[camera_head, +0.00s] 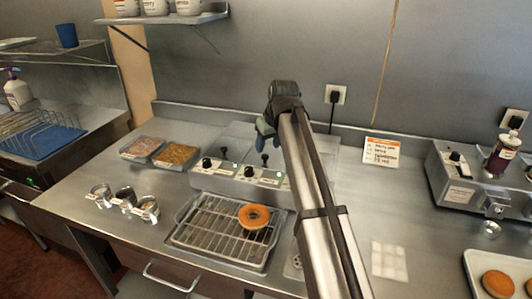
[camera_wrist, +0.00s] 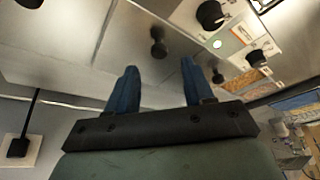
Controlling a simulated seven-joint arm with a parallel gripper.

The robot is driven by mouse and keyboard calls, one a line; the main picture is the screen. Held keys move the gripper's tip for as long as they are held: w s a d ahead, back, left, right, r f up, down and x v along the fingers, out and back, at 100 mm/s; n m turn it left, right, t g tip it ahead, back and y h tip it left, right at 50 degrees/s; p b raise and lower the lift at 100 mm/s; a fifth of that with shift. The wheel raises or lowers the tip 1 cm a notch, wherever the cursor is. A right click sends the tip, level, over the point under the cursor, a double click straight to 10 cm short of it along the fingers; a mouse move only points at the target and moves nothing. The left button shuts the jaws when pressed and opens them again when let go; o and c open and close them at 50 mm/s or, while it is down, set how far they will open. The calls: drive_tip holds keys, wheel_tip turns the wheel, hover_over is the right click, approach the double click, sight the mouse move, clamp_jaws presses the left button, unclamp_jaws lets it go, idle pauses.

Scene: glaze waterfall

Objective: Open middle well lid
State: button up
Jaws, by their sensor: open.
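The glaze warmer (camera_head: 238,175) stands at the back of the counter, with flat metal lids on top. The middle well lid (camera_wrist: 125,45) lies flat and shut, with a black knob (camera_wrist: 157,45) that also shows in the head view (camera_head: 265,158). My gripper (camera_wrist: 158,68) is open and empty, its two blue fingers apart. In the wrist view the middle knob appears just beyond the fingertips, between their lines. In the head view my gripper (camera_head: 265,128) hangs above the back of the warmer. My arm hides the warmer's right part.
A second lid knob (camera_wrist: 217,75) is beside one finger. A wire rack (camera_head: 215,228) with an orange-brown doughnut (camera_head: 254,216) stands in front of the warmer. Sprinkle trays (camera_head: 176,154) are at its left. The wall with a plugged outlet (camera_head: 335,95) is close behind.

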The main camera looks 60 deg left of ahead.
sight(265, 156)
drive_tip(key=shift+x, duration=2.5)
clamp_jaws()
